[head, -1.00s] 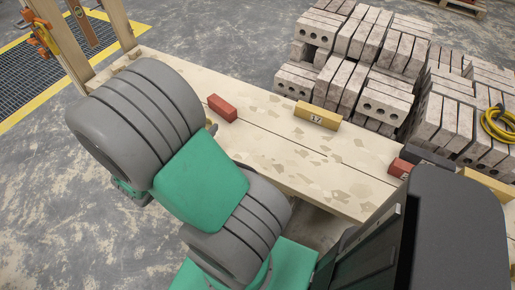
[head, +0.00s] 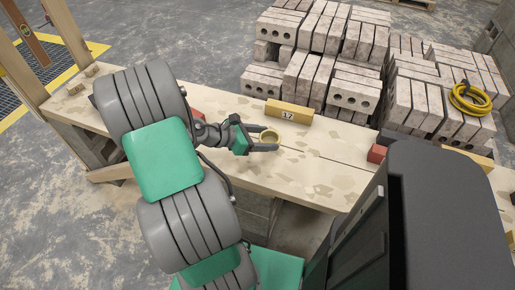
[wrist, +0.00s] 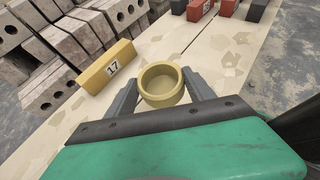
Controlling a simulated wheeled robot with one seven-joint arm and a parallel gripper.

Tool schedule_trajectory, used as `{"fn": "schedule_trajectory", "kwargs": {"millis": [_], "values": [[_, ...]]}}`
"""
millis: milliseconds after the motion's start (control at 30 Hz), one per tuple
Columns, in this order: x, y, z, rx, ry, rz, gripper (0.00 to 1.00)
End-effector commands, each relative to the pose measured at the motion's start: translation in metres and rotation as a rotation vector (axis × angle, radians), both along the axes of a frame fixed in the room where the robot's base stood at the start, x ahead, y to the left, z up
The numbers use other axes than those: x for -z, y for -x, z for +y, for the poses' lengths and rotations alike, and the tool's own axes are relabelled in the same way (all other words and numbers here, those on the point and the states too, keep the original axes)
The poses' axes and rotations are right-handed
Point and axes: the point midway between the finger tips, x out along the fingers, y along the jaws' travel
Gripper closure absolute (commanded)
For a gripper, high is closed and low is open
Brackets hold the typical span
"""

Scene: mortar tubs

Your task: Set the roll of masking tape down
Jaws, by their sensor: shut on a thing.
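The roll of masking tape (head: 270,140) is a small pale yellow ring with an open centre. My gripper (head: 266,145) is shut on it, over the middle of the wooden bench (head: 300,181). In the wrist view the roll (wrist: 164,98) sits between the two grey fingers of my gripper (wrist: 160,82), its opening facing up. It is upright and low over the boards; whether its underside touches them I cannot tell.
A yellow block marked 17 (head: 289,111) lies just behind the roll. A red block (head: 376,153) is at the right; another (head: 197,114) is partly hidden by my arm. Grey brick stacks (head: 355,93) stand beyond the bench. Bare boards surround the roll.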

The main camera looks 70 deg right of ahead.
Motion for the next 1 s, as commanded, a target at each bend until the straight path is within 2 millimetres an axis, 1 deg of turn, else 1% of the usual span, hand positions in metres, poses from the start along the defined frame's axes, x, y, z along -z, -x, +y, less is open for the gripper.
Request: {"fn": "schedule_trajectory", "kwargs": {"millis": [33,100,200,333,400,500,533,600,867,900,1000], "values": [[0.016,-0.008,-0.008,0.000,-0.003,0.003,0.80],[0.033,-0.017,-0.018,-0.001,-0.004,0.003,0.80],[0.049,-0.027,-0.029,-0.001,-0.001,0.001,0.80],[0.058,-0.034,-0.036,-0.001,-0.001,0.001,0.80],[0.066,-0.038,-0.040,-0.001,-0.001,0.001,0.80],[0.086,-0.036,-0.038,-0.001,-0.004,0.002,0.80],[0.090,-0.036,-0.038,-0.001,-0.004,0.002,0.80],[0.093,-0.037,-0.038,-0.002,-0.002,0.000,0.80],[0.093,-0.037,-0.038,-0.002,-0.002,0.000,0.80],[0.094,-0.037,-0.038,-0.001,-0.001,-0.001,0.37],[0.094,-0.037,-0.038,-0.001,-0.001,-0.001,0.29]]}}
